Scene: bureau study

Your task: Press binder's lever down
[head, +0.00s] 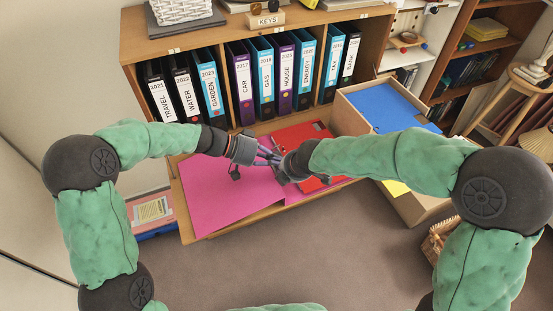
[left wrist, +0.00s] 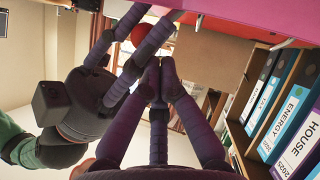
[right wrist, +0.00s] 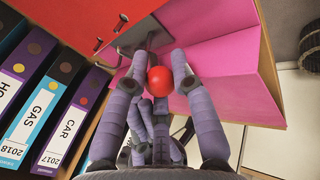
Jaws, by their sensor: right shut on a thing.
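An open pink binder (head: 222,192) lies flat on the pulled-out wooden surface below the shelf. It also shows in the right wrist view (right wrist: 225,65). The binder's lever mechanism is a metal piece (right wrist: 148,42) near its spine, partly hidden by my fingers. A red ball knob (right wrist: 160,80) sits between the fingers of my right gripper (right wrist: 161,68), which is shut on it. The knob also shows in the left wrist view (left wrist: 145,33). My left gripper (left wrist: 160,65) is shut and empty, close beside the right one. In the head view both grippers crowd together and hide the knob.
A row of upright labelled binders (head: 285,72) fills the shelf behind. An open cardboard box (head: 428,207) with blue and yellow contents stands at right. A basket (head: 434,243) is on the floor.

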